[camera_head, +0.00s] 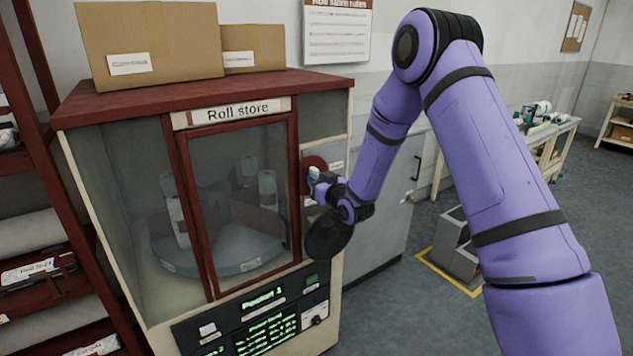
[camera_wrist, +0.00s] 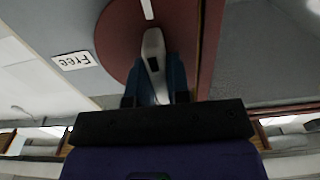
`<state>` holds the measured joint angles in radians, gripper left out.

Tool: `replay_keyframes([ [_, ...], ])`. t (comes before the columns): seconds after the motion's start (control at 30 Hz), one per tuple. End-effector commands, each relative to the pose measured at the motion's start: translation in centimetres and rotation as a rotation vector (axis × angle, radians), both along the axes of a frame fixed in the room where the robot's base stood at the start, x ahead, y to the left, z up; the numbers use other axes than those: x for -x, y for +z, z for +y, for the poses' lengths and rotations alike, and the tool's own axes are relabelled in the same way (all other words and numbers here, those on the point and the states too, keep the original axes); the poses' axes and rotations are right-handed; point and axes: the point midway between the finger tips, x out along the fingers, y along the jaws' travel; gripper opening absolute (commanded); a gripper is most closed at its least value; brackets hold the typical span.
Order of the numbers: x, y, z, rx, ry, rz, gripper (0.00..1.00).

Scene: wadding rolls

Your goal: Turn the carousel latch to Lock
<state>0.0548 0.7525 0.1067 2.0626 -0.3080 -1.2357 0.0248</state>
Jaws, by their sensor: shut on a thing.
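The carousel latch is a dark red disc (camera_head: 313,164) with a pale grip, on the front of the Roll store cabinet, right of its door. In the wrist view the red disc (camera_wrist: 118,45) fills the upper middle, with the pale grey grip (camera_wrist: 153,45) standing from it. A white strip (camera_wrist: 147,8) shows on the disc above the grip. My gripper (camera_head: 315,177) is at the latch, its blue fingers (camera_wrist: 157,82) shut on the grip. A "Free" label (camera_wrist: 75,60), upside down, lies left of the disc. I cannot read a Lock label.
The glazed door (camera_head: 240,205) of the Roll store is shut, with white rolls on a grey carousel (camera_head: 222,258) behind it. A red rack (camera_head: 45,230) stands left.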

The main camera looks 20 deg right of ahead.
Motion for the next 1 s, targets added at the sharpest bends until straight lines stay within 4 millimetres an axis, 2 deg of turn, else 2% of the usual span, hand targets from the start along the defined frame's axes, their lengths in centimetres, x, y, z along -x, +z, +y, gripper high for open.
replay_keyframes([
  [0.5, 0.09, -0.21, -0.01, -0.019, 0.000, 0.012, 0.00],
  [0.53, 0.09, -0.21, -0.01, -0.019, 0.000, 0.012, 0.22],
  [0.6, 0.08, -0.19, -0.01, -0.019, 0.000, 0.010, 0.38],
  [0.63, 0.08, -0.17, -0.02, -0.019, 0.000, 0.010, 0.43],
  [1.0, 0.56, -0.07, -0.22, -0.017, -0.001, 0.008, 0.43],
])
